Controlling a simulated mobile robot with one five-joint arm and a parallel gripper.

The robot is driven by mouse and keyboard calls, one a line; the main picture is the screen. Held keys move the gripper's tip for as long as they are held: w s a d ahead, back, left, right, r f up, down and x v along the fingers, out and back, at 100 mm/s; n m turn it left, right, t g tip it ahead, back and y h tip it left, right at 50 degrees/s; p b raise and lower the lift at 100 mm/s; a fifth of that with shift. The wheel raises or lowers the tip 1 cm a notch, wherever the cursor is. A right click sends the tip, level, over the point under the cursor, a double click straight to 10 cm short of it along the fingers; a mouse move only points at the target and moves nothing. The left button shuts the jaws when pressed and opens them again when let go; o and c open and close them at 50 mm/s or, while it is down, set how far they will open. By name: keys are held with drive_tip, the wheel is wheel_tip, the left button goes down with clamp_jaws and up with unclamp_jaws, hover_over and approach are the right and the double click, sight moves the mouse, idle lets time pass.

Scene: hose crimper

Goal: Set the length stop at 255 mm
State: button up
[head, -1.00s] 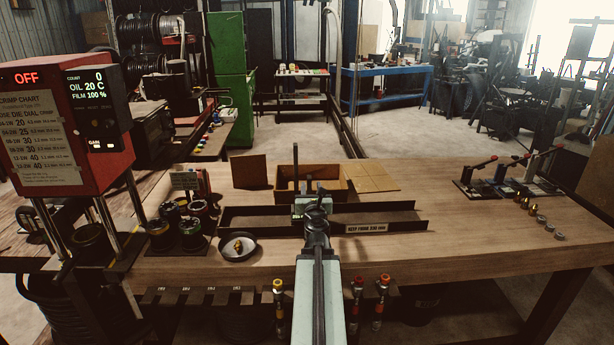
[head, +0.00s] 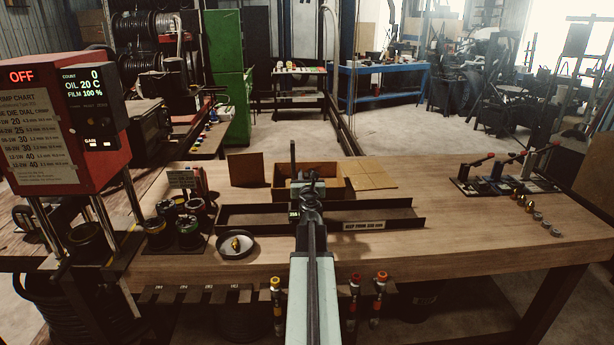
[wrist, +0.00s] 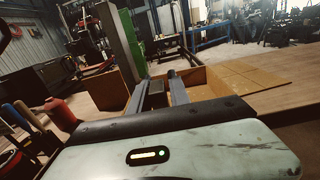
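A long dark tray with low rails (head: 400,219) lies across the bench, with a pale label (head: 364,225) on its front right; the print is too small to read surely.
An open cardboard box (head: 335,176) stands just behind the tray. A round dish (head: 236,250) with a brass piece is front left. The red crimper (head: 65,120) reads OFF at far left. Levers (head: 490,175) and small fittings are right. The bench's right middle is clear.

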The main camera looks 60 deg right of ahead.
clamp_jaws()
drive_tip(key=shift+w, duration=0.1)
idle(1.2)
drive_tip(key=o, duration=0.5)
unclamp_jaws()
drive_tip(key=v, duration=0.8)
